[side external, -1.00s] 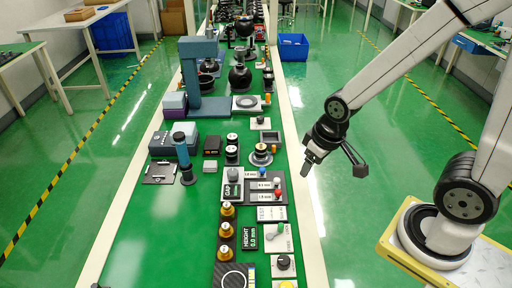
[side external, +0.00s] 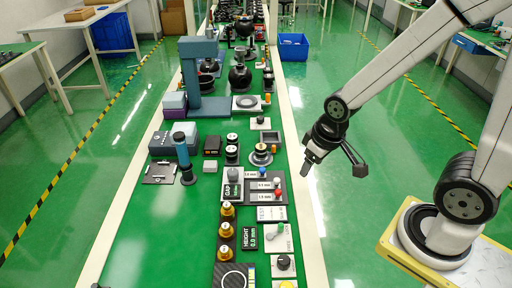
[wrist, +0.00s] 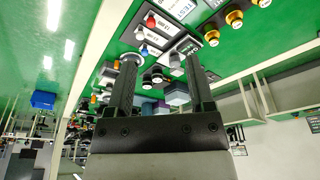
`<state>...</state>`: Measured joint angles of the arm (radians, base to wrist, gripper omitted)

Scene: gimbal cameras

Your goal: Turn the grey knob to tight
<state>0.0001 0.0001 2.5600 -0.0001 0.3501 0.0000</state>
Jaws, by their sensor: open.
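The grey knob (side external: 233,174) sits on a small panel marked GAP, left of the coloured-knob panel on the bench. In the wrist view, what looks like the same grey knob (wrist: 176,61) shows between my fingers, in the background. My gripper (side external: 307,168) hangs over the bench's right edge, to the right of the GAP panel and apart from it. Its two dark fingers are spread with nothing between them in the wrist view (wrist: 161,60). The small display by the knob is too small to read.
A panel with blue, white and red knobs (side external: 268,190) lies between my gripper and the GAP panel. Several brass knobs (side external: 226,228) stand in front. A HEIGHT display (side external: 249,236) is beside them. A blue-grey stand (side external: 208,104) rises farther back. The bench's left front is clear.

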